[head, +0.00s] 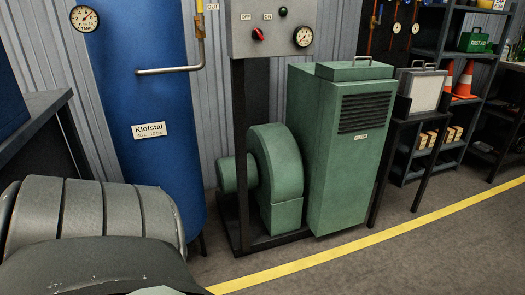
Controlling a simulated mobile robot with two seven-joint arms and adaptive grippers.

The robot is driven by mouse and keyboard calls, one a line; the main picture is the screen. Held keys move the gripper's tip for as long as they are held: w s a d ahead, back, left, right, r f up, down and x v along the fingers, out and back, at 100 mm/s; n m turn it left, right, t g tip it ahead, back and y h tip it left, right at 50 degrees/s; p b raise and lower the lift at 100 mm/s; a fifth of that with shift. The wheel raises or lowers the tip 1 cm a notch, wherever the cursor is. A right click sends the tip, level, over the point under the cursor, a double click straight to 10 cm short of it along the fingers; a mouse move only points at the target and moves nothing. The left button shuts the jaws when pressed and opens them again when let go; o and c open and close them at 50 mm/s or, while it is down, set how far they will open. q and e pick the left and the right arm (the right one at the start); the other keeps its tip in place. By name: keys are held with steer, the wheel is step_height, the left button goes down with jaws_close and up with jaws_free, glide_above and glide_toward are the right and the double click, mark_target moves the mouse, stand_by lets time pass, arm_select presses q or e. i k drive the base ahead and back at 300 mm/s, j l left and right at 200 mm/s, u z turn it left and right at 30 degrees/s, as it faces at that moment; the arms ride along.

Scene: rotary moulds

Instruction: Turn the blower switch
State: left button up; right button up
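The blower switch is a small red rotary knob (258,34) on the grey control panel (270,50) at the top middle of the head view. An OFF label (246,16) is at its upper left and an ON label (268,16) at its upper right. The knob seems tilted, but it is too small to tell exactly which label it points to. Neither of my grippers shows in the head view, and nothing visible touches the knob.
A dark lamp or button (283,12) and a dial gauge (304,37) share the panel. A blue tank (150,85) with a pipe stands left, a green vented cabinet (342,150) right. A grey ribbed rounded body (95,215) fills the lower left.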

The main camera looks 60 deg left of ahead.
mark_target(257, 34)
steer(key=i+j+u, duration=0.1)
steer(key=u, duration=1.5)
steer(key=i+l+z, duration=0.15)
steer(key=i, duration=0.2)
